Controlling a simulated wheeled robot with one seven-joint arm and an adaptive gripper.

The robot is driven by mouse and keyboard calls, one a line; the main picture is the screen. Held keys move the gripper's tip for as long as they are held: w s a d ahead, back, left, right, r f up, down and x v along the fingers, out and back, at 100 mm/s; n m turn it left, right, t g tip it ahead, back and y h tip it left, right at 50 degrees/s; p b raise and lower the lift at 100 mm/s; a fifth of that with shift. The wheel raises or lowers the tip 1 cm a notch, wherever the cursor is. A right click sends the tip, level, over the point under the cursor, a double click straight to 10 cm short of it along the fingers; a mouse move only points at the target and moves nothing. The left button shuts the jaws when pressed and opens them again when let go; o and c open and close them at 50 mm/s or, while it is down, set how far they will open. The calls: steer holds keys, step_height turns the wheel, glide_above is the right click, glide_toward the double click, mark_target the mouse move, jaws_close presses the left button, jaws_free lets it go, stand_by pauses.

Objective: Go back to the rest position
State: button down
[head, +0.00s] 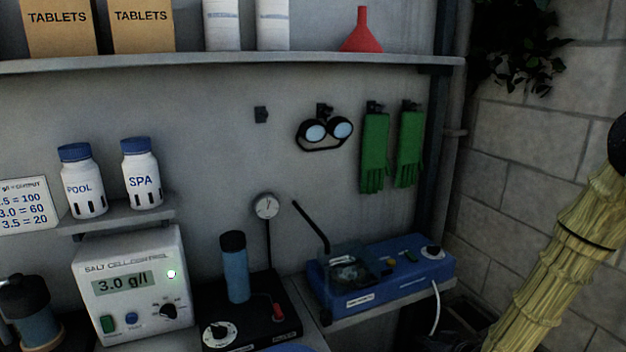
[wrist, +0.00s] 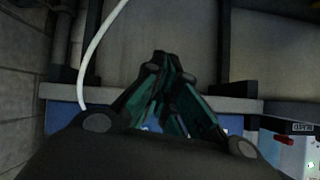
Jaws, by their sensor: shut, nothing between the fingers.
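My gripper (wrist: 165,85) shows in the wrist view, with its dark and green fingers brought together and nothing between them. Part of a blue device (wrist: 62,118) lies beyond the fingers, and a white cable (wrist: 95,50) hangs at the left. In the head view my gripper is not visible. A yellowish ribbed sleeve on my arm shows at the right edge.
The blue device (head: 385,272) stands on a low shelf at the wall. Left of it are a black unit (head: 250,318) with a blue cylinder and the salt cell control box (head: 130,285). Goggles (head: 325,132) and green gloves (head: 375,150) hang above. A brick wall (head: 520,150) stands at the right.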

steer(key=s+a+f+m+g+h, duration=0.1)
steer(key=s+a+f+g, duration=0.25)
steer(key=s+f, duration=0.75)
steer(key=s+a+f+g+h, duration=0.1)
steer(key=s+f+g, duration=0.2)
steer(key=s, duration=1.1)
steer(key=s+a+f+m+g+h, duration=0.1)
steer(key=s+f+g, duration=0.2)
steer(key=s+f, duration=0.5)
steer(key=s, duration=0.6)
steer(key=shift+s+a+f+h, duration=0.2)
steer(key=shift+s+a+h, duration=0.1)
steer(key=shift+a+h, duration=0.1)
steer(key=shift+g, duration=0.25)
